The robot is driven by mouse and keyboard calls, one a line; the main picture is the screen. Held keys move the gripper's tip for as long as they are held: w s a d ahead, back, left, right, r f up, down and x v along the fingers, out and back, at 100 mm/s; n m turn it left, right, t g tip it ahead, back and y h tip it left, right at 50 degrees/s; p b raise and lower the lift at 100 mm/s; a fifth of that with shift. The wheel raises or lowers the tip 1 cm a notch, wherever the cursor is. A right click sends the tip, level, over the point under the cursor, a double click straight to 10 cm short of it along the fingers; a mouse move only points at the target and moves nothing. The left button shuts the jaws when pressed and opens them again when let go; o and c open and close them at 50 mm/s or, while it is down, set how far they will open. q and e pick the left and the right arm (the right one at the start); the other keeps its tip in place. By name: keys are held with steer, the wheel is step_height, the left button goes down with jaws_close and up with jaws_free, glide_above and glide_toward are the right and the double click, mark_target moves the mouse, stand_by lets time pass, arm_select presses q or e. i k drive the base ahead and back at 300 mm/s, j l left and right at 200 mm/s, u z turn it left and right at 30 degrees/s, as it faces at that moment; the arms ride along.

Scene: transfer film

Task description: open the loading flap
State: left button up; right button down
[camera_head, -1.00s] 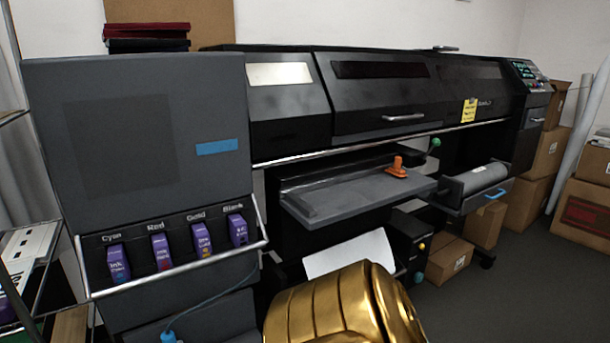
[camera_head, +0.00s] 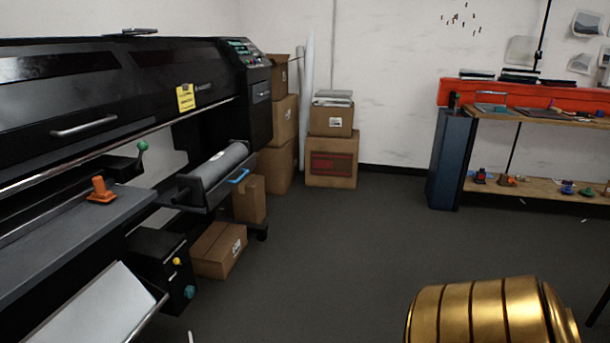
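The large black printer (camera_head: 90,95) fills the left of the head view. Its front cover carries a long silver handle (camera_head: 86,126) and looks shut. Below it, a grey shelf-like panel (camera_head: 60,240) with an orange knob (camera_head: 100,190) stands out level. A drawer (camera_head: 208,182) with a grey roll and a blue handle (camera_head: 238,176) sticks out at the printer's right end. I cannot tell which part is the loading flap. Neither gripper is in view.
Cardboard boxes (camera_head: 331,162) stand by the back wall, with a smaller box (camera_head: 218,250) on the floor beside the printer. A workbench with an orange edge (camera_head: 530,95) stands at the right. The dark floor (camera_head: 340,240) between is open.

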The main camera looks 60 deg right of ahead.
mark_target(221, 189)
steer(key=l+z, duration=0.5)
steer(key=i+l+z, duration=0.1)
steer(key=l+z, duration=0.35)
steer(key=l, duration=0.15)
steer(key=i+l, duration=0.1)
steer(key=l, duration=0.3)
steer(key=i+l, duration=0.1)
steer(key=l, duration=0.25)
